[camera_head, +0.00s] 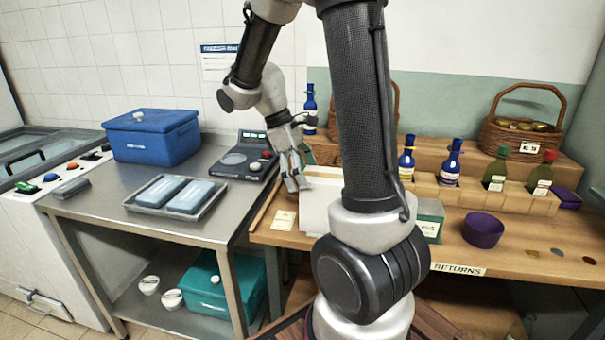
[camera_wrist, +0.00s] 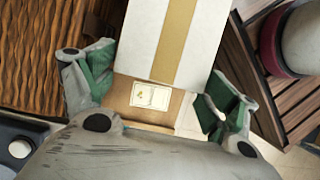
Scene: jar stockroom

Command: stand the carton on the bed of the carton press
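A white carton (camera_head: 318,205) with a tan tape strip stands on the wooden counter, partly hidden behind my arm. It also shows in the wrist view (camera_wrist: 150,40), at top centre. My gripper (camera_head: 295,178) is at the carton's left side in the head view. In the wrist view my gripper (camera_wrist: 155,92) has its green-padded fingers spread, one toward each side of the carton's near end, with gaps showing. No thing is clearly the carton press; a white machine (camera_head: 60,235) with green and red buttons stands at far left.
A steel table holds a blue box (camera_head: 152,137), a tray (camera_head: 140,208) with two grey-blue packs, and a dark device (camera_head: 243,160) with a green display. A printed card (camera_head: 284,220) lies on the counter.

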